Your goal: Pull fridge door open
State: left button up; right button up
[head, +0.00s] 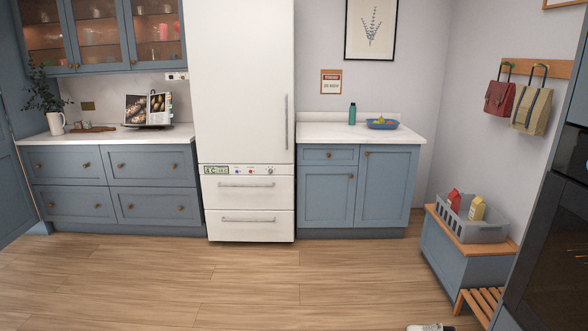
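The white fridge (240,90) stands against the back wall in the middle of the head view. Its tall upper door looks shut, and the top of the fridge is cut off by the frame. A long vertical grey handle (286,122) runs along the door's right edge. Below the door are a control strip (240,170) and two drawers with horizontal handles, both shut. Neither of my grippers shows in the view, and nothing touches the fridge.
Blue cabinets with white counters flank the fridge; a blue bowl (382,124) and a green bottle (352,114) stand on the right one. A bench (450,255) with a grey crate (485,231) is at right. The wooden floor (240,285) before the fridge is clear. A small white-and-dark thing (430,328), unclear, shows at bottom.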

aim_at(240, 53)
jog(key=i+l, duration=0.15)
jog(key=i, duration=3.35)
jog(key=j+u, duration=0.05)
jog(key=j, duration=0.1)
